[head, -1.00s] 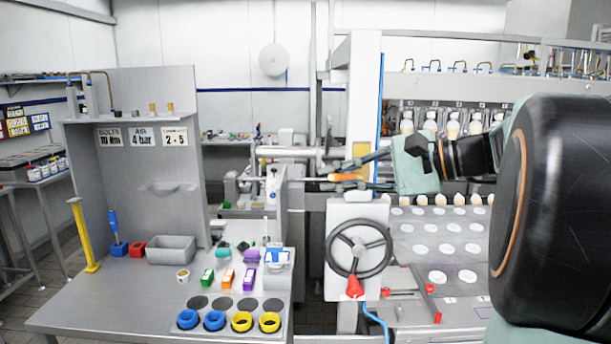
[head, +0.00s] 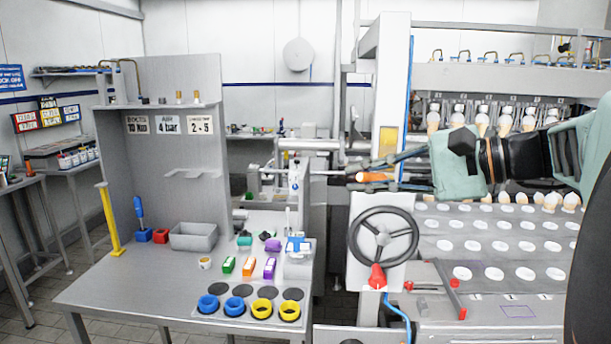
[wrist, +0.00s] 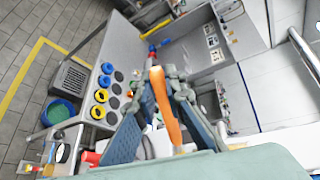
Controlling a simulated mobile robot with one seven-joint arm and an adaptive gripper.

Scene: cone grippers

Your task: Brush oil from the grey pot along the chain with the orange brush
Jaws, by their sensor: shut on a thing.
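My gripper (head: 360,171) is shut on the orange brush (head: 376,177), in front of the tall white machine post. The brush points left, with a thin grey end past the fingertips; its bristles are too small to make out. In the wrist view the orange handle (wrist: 164,105) lies between the two fingers. A small pale cup (head: 205,263) stands on the grey workbench, left of the coloured blocks; I cannot tell if it is the pot. An open grey bin (head: 193,237) stands behind it. I cannot make out the chain.
The workbench (head: 110,290) has blue and yellow rings (head: 235,306) at its front and a yellow upright (head: 109,222) at its left. A black handwheel (head: 383,237) with a red knob is below my gripper. The machine bed with white discs (head: 470,247) is at right.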

